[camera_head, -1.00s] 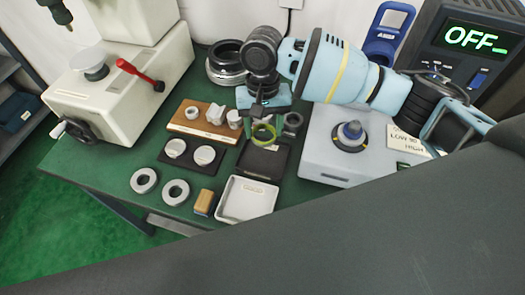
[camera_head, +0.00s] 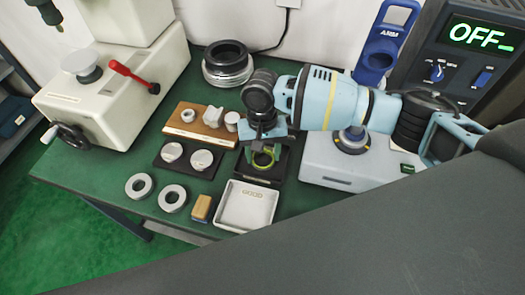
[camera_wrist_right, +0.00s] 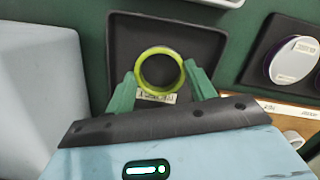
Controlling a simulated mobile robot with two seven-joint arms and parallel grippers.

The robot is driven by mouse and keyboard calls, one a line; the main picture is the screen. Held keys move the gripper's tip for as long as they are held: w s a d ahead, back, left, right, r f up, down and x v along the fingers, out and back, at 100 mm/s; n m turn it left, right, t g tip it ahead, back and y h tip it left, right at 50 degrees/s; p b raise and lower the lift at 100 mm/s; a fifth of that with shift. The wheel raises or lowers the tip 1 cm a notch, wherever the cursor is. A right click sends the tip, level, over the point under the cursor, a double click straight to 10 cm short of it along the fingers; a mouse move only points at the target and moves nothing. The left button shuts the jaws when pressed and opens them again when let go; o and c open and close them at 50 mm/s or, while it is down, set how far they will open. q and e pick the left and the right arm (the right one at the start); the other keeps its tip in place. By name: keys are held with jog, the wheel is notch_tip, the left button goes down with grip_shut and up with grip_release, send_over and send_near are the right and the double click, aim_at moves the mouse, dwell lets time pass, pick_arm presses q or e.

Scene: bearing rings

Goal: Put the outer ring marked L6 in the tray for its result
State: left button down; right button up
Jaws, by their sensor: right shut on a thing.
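A yellow-green ring (camera_wrist_right: 143,69) is held between the two fingertips of my right gripper (camera_wrist_right: 161,82). No L6 mark is readable on it. In the head view the ring (camera_head: 262,161) and my right gripper (camera_head: 263,152) are over the black tray (camera_head: 262,177). The wrist view shows the black tray (camera_wrist_right: 124,45) behind the ring; its label is partly covered by ring and fingers. I cannot tell whether the ring touches its floor. A white tray (camera_head: 243,213) marked GOOD is in front of it, empty.
Two grey rings (camera_head: 172,198) lie left of a wood-coloured block (camera_head: 202,207). A dark holder (camera_head: 186,168) with two silver discs and a wooden stand (camera_head: 190,128) with small parts are left of the black tray. A grey machine (camera_head: 330,170) stands right.

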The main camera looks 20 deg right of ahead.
pick_arm(q)
jog(key=shift+w+r, duration=0.1)
jog(key=shift+r, duration=0.05)
pick_arm(e)
jog(key=o, duration=1.1)
pick_arm(q)
jog(key=shift+w+r+p, duration=0.45)
jog(key=shift+r+p, duration=0.15)
jog(key=shift+r, duration=0.1)
pick_arm(e)
notch_tip(320, 180, up, 12)
jog(key=w, duration=0.1)
jog(key=shift+w+d, duration=0.2)
jog(key=shift+w, duration=0.2)
